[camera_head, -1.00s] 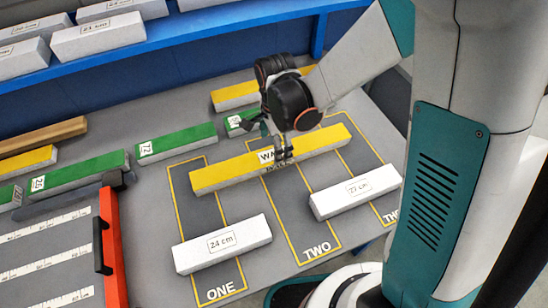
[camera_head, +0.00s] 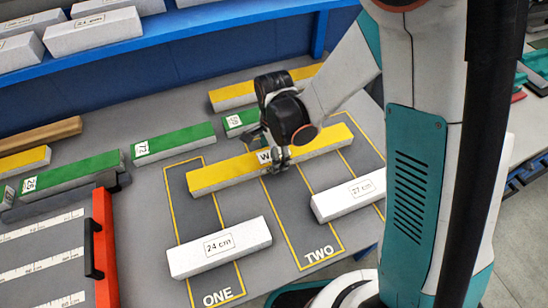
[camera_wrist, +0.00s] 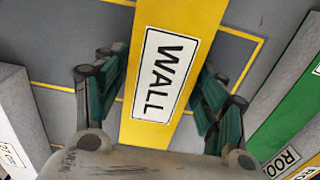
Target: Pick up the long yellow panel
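The long yellow panel (camera_head: 220,175) has a white lower body and a WALL label. It lies across the marked lanes on the grey table. In the wrist view its yellow top (camera_wrist: 180,18) runs up the middle. My gripper (camera_head: 277,158) is down at the panel's middle, over the label. In the wrist view my gripper (camera_wrist: 158,72) is open, with one finger on each side of the panel. Narrow gaps seem to show between fingers and panel; contact lower down cannot be told. The fingers partly hide the label in the head view.
White blocks marked 24 cm (camera_head: 220,248) and 27 cm (camera_head: 345,199) lie in front of the panel. Another yellow panel (camera_head: 235,97) and a short green block (camera_head: 236,121) lie behind it. Green panels (camera_head: 172,143) are left. A blue shelf (camera_head: 215,28) stands behind.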

